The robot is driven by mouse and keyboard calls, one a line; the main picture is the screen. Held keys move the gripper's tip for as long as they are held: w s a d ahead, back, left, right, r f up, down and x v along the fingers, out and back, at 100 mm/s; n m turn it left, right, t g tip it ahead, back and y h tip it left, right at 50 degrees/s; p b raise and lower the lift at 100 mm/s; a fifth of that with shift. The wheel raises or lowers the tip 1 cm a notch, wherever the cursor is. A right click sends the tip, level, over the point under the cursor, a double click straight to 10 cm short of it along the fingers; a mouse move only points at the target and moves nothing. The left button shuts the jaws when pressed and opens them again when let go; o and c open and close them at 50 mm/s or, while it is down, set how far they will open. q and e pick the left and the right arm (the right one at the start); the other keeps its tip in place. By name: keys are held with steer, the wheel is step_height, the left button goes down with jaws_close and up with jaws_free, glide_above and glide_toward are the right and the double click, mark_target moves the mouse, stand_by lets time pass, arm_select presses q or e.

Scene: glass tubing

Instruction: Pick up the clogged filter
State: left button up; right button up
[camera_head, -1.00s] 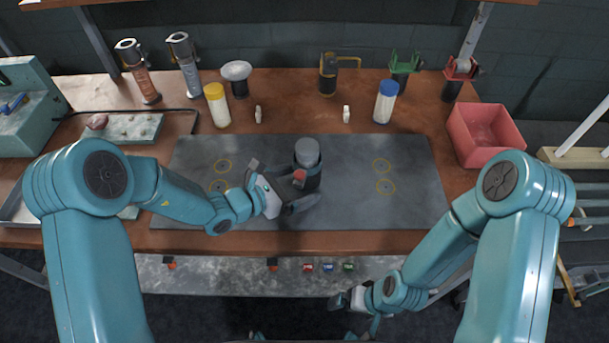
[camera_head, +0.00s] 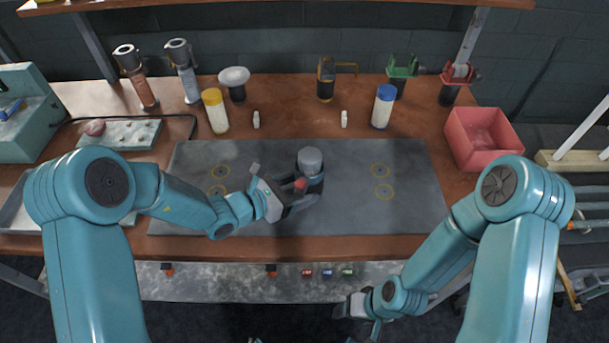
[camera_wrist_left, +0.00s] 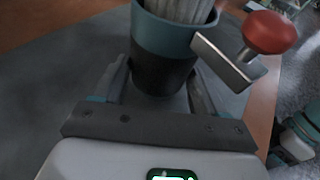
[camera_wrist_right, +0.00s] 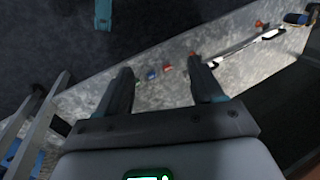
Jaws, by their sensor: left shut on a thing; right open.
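A grey ribbed cylinder, which looks like the filter (camera_wrist_left: 180,8), stands upright in a teal-rimmed dark cup (camera_wrist_left: 162,62) in the left wrist view. In the head view its smooth grey top (camera_head: 310,158) shows above the cup at mid-mat. A metal lever with a red knob (camera_wrist_left: 270,32) sticks out from the cup's side. My left gripper (camera_wrist_left: 160,88) is shut on the cup's lower part, not on the grey cylinder. The cup's base is hidden, so I cannot tell whether it touches the mat. My right gripper (camera_head: 348,306) is open and empty, below the table's front edge.
The grey mat (camera_head: 410,210) is clear right of the cup, with yellow rings marked on it. Yellow-capped (camera_head: 216,112) and blue-capped (camera_head: 383,108) bottles stand behind it. A red bin (camera_head: 482,138) sits at the right. Several fittings line the table's back.

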mark_target(303, 157)
steer(key=d+r+n+g+h, duration=0.1)
steer(key=d+r+n+g, duration=0.45)
steer(key=n, duration=1.05)
steer(key=d+r+n+h, duration=0.1)
steer(key=d+r+n, duration=0.2)
steer(key=r+n, duration=0.85)
steer(key=w+a+r+m+t+y, duration=0.1)
steer(key=w+a+r+y, duration=0.1)
steer(key=w+a, duration=0.1)
steer(key=w+a+r+m+t+y, duration=0.1)
steer(key=w+a+r+m+y, duration=0.1)
steer(key=w, duration=0.3)
steer(key=w+a+r+m+t+y, duration=0.1)
steer(key=w+a+t+y, duration=0.1)
steer(key=w, duration=0.3)
steer(key=shift+a+r+m+y, duration=0.35)
steer(key=shift+a+r+y, duration=0.05)
steer(key=shift+a+y, duration=0.45)
steer(key=w+a+r+m+t+y, duration=0.25)
steer(key=w+r+m+t, duration=0.25)
steer(key=w+r+m, duration=0.4)
steer(key=w+a, duration=0.1)
steer(key=w+a+f+n, duration=0.2)
steer(key=a, duration=0.1)
steer(key=shift+w+f+y, duration=0.1)
steer(key=shift+f+y, duration=0.15)
steer(key=shift+y, duration=0.15)
steer(key=x, duration=0.6)
steer(key=shift+w, duration=0.1)
steer(key=shift+t, duration=0.25)
